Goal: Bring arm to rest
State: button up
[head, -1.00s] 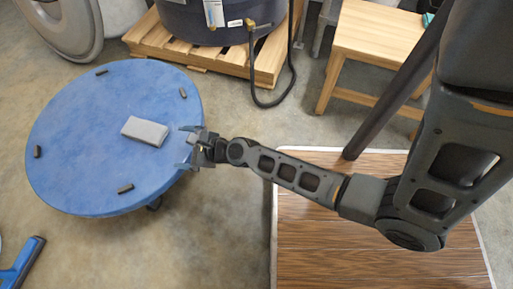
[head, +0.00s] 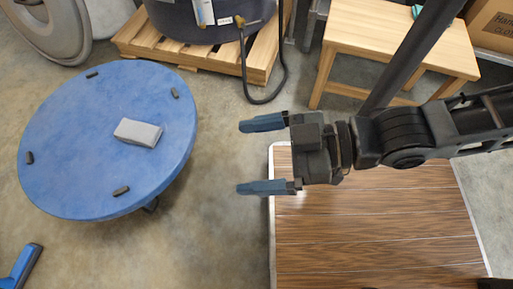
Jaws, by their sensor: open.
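My gripper (head: 264,156) is in the middle of the head view, with its two blue-tipped fingers spread wide and nothing between them. It points left, over the gap between the blue round table and the left edge of the wood-striped platform. My arm reaches in from the right, with its links over the far part of that platform. A grey block (head: 138,132) lies on the blue round table (head: 75,140), well left of my gripper and apart from it.
Several small dark pieces sit near the round table's rim. The wood-striped platform (head: 370,235) is bare. A wooden stool (head: 385,45) stands behind my arm. A pallet (head: 170,45) bears a dark drum (head: 205,15) with a black hose. A blue-handled tool (head: 22,265) is at lower left.

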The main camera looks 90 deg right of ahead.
notch_tip(320, 180, up, 26)
jog(key=p, duration=2.6)
jog(key=shift+r, duration=0.25)
